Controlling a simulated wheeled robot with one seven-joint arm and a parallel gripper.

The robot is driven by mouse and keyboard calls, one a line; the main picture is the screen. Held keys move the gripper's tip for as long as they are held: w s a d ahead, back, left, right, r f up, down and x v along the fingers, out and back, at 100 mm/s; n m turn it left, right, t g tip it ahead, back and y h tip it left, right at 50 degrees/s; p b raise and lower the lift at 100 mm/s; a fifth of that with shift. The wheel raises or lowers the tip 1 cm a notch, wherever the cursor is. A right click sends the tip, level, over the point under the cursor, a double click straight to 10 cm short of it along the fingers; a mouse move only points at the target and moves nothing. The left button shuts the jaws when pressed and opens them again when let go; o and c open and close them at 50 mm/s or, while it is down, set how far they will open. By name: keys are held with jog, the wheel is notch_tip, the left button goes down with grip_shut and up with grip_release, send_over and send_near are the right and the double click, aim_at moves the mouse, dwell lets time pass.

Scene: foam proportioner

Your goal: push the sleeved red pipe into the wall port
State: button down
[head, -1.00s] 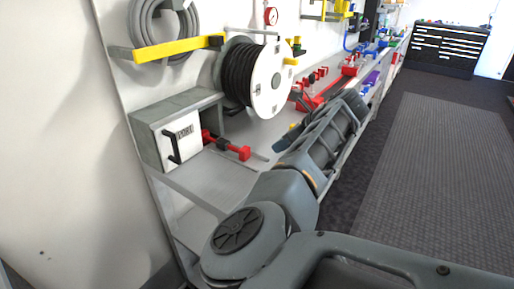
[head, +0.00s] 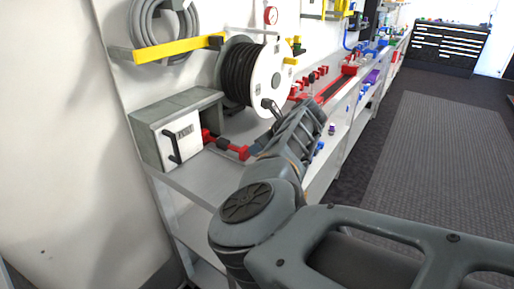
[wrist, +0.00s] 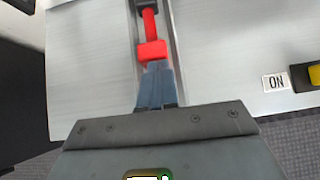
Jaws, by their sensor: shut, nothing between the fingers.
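The red pipe (head: 239,151) lies along the metal bench, with a dark sleeve (head: 223,144) around its middle. Its far end meets the right side of the grey box (head: 181,114), but the port opening itself is hidden. In the wrist view the pipe shows a wide red end block (wrist: 152,51) and the dark sleeve (wrist: 146,4) at the top edge. My gripper (wrist: 158,70) is shut and empty. Its fingertips are at the near face of the red block, in line with the pipe and touching or almost touching it. In the head view my arm partly hides the fingertips.
A yellow and black part beside an "ON" label (wrist: 276,82) is at the right. A hose reel (head: 268,80) stands behind the arm.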

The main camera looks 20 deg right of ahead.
aim_at(244, 146)
jog(key=shift+w+a, duration=0.1)
jog(key=shift+w+a+b, duration=0.3)
jog(key=shift+w+a, duration=0.2)
jog(key=shift+w, duration=0.2)
jog(key=shift+w+a+b, duration=0.25)
jog(key=shift+w+a, duration=0.2)
jog(key=shift+w, duration=0.25)
jog(key=shift+s, duration=0.1)
